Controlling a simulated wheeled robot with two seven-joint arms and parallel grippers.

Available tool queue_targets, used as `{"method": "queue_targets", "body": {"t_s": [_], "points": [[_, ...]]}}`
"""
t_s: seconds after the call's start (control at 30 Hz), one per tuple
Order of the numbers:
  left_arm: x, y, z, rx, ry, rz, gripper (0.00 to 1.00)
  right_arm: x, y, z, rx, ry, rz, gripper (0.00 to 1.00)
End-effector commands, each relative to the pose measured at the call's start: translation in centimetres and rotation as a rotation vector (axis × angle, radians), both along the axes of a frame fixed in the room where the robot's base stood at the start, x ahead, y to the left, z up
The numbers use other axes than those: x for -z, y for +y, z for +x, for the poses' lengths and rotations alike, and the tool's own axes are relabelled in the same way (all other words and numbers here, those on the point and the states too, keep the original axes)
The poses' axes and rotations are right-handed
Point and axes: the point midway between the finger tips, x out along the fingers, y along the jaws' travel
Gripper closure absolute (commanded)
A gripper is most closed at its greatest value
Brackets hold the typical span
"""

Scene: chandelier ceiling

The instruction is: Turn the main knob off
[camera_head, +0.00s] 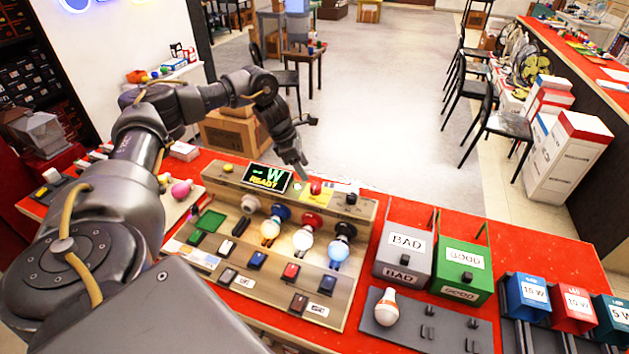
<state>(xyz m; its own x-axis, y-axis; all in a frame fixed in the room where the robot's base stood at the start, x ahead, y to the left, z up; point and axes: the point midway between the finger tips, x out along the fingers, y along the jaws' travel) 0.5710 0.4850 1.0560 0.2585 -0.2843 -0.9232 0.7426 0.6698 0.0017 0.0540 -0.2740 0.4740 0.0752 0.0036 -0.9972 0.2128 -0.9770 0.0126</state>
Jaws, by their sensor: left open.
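The wooden test panel (262,304) lies on the red table and carries a display (268,178) reading "-W READY". To the right of the display is a red round knob (316,187) on a yellow plate. A small black knob (351,199) sits further right on the panel's top strip. I cannot tell which of the two is the main knob. My left gripper (305,144) is open and empty, above the panel's back edge, close to the red knob. One finger points down toward the panel. My right gripper is not in view.
Three bulbs, including a yellow-lit one (270,231), stand on the panel among switches. To the right are a grey BAD box (400,244), a green GOOD box (462,266), a grey tray with a loose bulb (386,308), and wattage bins (527,294). Open floor lies behind the table.

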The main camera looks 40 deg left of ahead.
Motion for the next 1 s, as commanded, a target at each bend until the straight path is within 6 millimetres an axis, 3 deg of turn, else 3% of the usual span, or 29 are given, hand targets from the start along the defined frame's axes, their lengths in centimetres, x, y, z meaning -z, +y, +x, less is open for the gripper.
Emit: {"method": "queue_targets", "body": {"t_s": [0.4,0.83,1.0], "points": [[6.1,-2.2,1.9,0.004,0.002,0.000,0.46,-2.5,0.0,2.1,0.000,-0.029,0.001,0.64],[7.1,-2.5,2.3,0.006,-0.001,0.000,0.46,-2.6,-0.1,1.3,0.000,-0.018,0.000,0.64],[7.1,-2.5,2.3,0.005,-0.001,-0.001,0.68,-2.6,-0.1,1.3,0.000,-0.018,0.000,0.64]]}}
